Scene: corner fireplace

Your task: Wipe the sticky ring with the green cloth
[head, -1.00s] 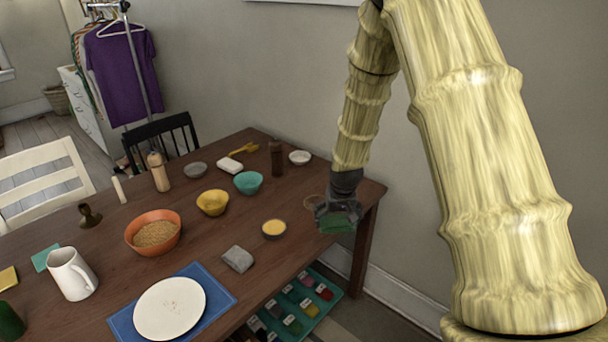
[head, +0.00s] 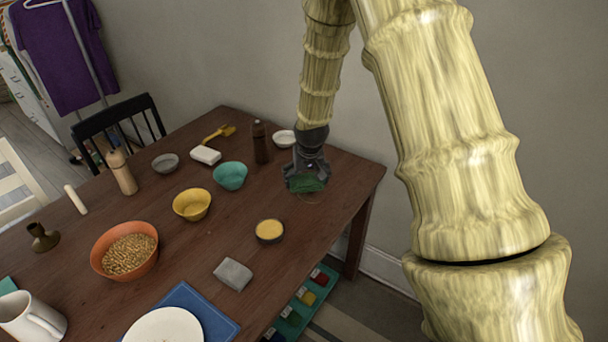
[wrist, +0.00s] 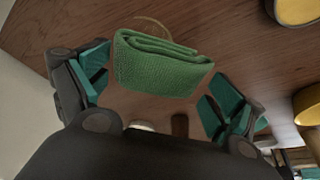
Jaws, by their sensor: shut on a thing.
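The green cloth (wrist: 160,66) is a folded, textured bundle. My gripper (wrist: 158,85), with teal finger pads on either side, is shut on it. In the head view, my gripper (head: 306,180) points down near the table's far right end, with the cloth (head: 311,186) below its fingers. The sticky ring (wrist: 152,18) is a thin brownish circle on the wood, just beyond the cloth in the wrist view and partly hidden by it. In the head view only a faint edge of it shows around the cloth. I cannot tell whether the cloth touches the table.
The wooden table (head: 310,240) is bare to the right of my gripper. A white dish (head: 284,138), a brown bottle (head: 260,143) and a teal bowl (head: 230,176) stand to its left.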

